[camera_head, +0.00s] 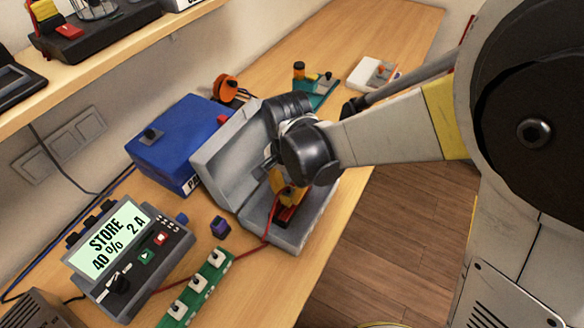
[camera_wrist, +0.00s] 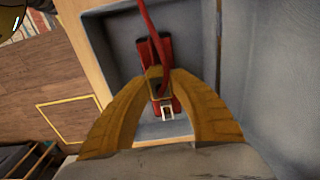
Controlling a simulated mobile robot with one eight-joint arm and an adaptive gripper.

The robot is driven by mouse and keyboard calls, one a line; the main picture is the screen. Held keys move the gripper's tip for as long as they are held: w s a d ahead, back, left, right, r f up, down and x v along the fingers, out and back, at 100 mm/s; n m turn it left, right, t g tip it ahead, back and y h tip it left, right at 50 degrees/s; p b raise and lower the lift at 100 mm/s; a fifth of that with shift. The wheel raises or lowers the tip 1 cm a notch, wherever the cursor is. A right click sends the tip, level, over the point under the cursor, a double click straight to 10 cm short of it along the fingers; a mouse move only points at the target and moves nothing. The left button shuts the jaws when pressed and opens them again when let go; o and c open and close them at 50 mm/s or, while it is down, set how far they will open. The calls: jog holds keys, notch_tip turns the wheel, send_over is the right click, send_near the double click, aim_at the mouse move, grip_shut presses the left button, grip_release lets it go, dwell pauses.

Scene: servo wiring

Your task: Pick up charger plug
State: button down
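My gripper (camera_wrist: 162,73), with its yellow fingers, points down into an open grey case (camera_head: 213,162) on the bench. In the wrist view the fingertips are close together above a red block (camera_wrist: 154,52) in the case. A red cable (camera_wrist: 151,22) runs to the fingertips; in the head view it (camera_head: 263,240) runs from the case toward the charger (camera_head: 130,260). A small yellowish piece shows between the fingertips, perhaps the charger plug, but I cannot tell it from the fingers. A pale connector (camera_wrist: 168,112) shows between the fingers. Whether they grip anything is unclear.
A blue box (camera_head: 175,140) stands left of the case. A small purple block (camera_head: 220,227) and a green strip (camera_head: 197,287) lie in front. An orange reel (camera_head: 226,87), a teal item and a white box (camera_head: 372,73) stand behind. Floor lies right of the bench.

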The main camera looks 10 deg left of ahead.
aim_at(290, 192)
dwell(0.3)
jog(key=r+p, duration=0.1)
jog(key=r, duration=0.1)
jog(key=r+p, duration=0.1)
jog(key=r, duration=0.1)
jog(key=shift+d+r, duration=0.2)
jog(key=shift+r, duration=0.2)
jog(key=s+d+r+p, duration=0.1)
jog(key=d+r+p, duration=0.2)
jog(key=d+r, duration=0.3)
jog(key=d, duration=0.5)
jog(key=shift+s, duration=0.4)
